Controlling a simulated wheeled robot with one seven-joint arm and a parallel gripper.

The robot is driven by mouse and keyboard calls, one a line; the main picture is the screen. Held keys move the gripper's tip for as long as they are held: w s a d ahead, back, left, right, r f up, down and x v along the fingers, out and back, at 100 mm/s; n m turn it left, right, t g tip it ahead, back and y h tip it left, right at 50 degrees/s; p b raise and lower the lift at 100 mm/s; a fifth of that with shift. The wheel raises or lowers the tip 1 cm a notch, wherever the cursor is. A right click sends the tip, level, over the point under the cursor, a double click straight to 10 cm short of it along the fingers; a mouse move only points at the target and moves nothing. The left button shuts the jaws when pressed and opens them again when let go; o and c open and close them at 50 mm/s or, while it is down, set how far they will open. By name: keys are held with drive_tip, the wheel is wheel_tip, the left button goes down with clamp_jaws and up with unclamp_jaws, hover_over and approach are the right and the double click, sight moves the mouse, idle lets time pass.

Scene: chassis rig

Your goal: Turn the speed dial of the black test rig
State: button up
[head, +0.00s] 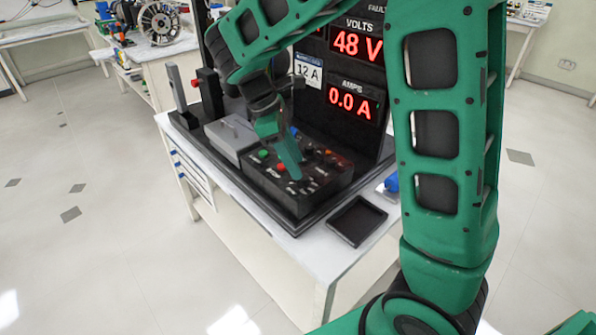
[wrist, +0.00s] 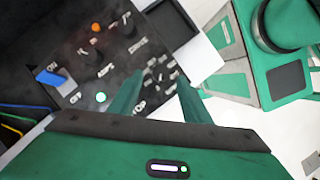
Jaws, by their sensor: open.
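The black test rig (head: 355,68) stands on a white bench, with lit readouts showing 48 V and 0.0 A. Its low control box (head: 305,195) carries buttons and dark knobs. The wrist view shows the sloped panel (wrist: 70,25) with an orange button (wrist: 95,27), a green lit button (wrist: 100,97), a blue switch (wrist: 50,77) and several dark knobs. The labels are small and blurred, and I cannot tell which knob is the speed dial. My gripper (head: 288,160) is over the control box, fingers pointing down. In the wrist view its green fingers (wrist: 158,95) are apart with nothing held between them.
A grey box (head: 232,137) sits left of the control box, with a red-topped post (head: 207,85) behind it. A black tray (head: 357,220) and a blue item (head: 391,182) lie at the right. Floor left of the bench is clear.

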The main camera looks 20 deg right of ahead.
sight(303, 180)
drive_tip(key=shift+x, duration=2.05)
drive_tip(key=c, duration=1)
